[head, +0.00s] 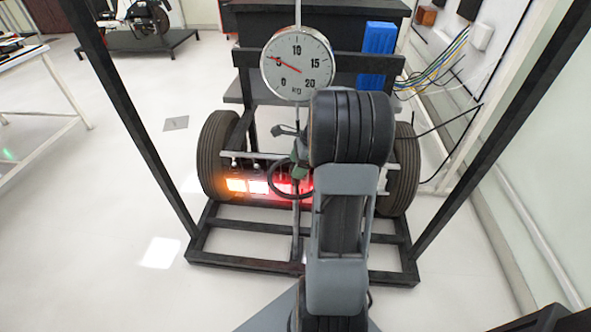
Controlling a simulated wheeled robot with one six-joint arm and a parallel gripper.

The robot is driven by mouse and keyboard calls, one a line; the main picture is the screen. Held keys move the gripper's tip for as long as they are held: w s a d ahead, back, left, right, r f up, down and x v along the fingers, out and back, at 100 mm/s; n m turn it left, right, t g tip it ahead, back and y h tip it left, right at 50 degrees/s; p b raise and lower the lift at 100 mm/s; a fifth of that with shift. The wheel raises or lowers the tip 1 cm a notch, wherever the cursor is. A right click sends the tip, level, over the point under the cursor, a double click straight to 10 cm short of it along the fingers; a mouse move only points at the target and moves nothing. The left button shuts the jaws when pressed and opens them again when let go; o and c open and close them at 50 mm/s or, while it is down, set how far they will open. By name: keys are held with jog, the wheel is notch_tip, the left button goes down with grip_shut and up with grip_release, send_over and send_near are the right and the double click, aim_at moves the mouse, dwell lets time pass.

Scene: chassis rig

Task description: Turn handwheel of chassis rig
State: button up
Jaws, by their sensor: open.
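The chassis rig (197,245) stands ahead of me, a black frame with two tyres. Its handwheel (270,181) is a dark ring at the middle of the axle, left of my arm; its right part is hidden behind my arm. My gripper (288,131) shows only in part, as dark grey finger shapes jutting left from behind my arm, just above the handwheel. It is open, and I see nothing held in it. I cannot tell how far it is from the wheel in depth.
A round dial gauge (298,64) hangs above the rig. Lit orange and red lamps (247,186) sit beside the handwheel. Black slanted posts (133,115) flank the view. Cables (440,70) run along the right wall. Floor at left is open, with a white table (30,62) beyond.

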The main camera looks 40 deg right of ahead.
jog(key=shift+x, duration=0.85)
jog(key=shift+c, duration=0.3)
